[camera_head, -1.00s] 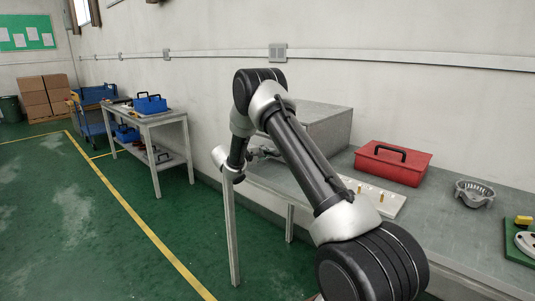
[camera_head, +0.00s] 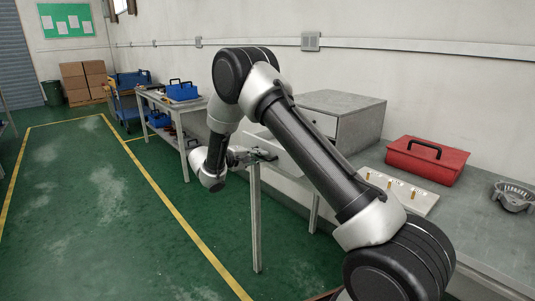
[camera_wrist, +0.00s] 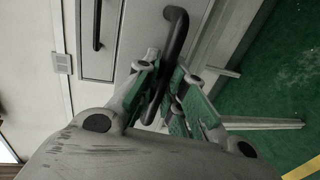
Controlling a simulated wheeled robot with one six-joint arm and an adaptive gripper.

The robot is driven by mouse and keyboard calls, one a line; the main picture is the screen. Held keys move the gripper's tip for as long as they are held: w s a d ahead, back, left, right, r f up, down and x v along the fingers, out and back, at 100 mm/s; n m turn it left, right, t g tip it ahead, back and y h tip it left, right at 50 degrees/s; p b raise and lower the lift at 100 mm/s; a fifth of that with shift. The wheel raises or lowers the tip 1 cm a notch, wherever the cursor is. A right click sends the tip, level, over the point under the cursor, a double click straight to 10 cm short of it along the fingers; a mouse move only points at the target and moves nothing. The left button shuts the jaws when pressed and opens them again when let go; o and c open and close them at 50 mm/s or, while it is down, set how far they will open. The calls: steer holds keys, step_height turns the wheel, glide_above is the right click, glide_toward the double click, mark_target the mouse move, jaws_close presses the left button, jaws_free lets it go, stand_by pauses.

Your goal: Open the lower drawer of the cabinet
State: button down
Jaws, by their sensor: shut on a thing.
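The grey cabinet (camera_head: 350,108) stands on the workbench by the wall in the head view. The lower drawer's pale front (camera_head: 285,150) stands out from the cabinet, so that drawer is partly open. In the wrist view, the lower drawer's dark bar handle (camera_wrist: 176,30) lies between the fingers of my gripper (camera_wrist: 165,85), which are shut on it. The upper drawer (camera_wrist: 111,45) and its dark handle (camera_wrist: 97,22) show to the left, its front looking flush. In the head view my gripper (camera_head: 264,155) is at the drawer front, its fingers small; the drawer's inside is hidden.
A red toolbox (camera_head: 428,160) and a pale board with brass pegs (camera_head: 410,197) lie on the workbench (camera_head: 475,215), right of the cabinet. A grey basket-like part (camera_head: 512,195) is farther right. Green floor (camera_head: 100,210) is clear to the left.

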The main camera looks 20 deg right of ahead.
steer(key=shift+s+a, duration=0.1)
steer(key=shift+a, duration=0.15)
steer(key=c, duration=1.5)
jaws_free()
steer(key=v, duration=1.2)
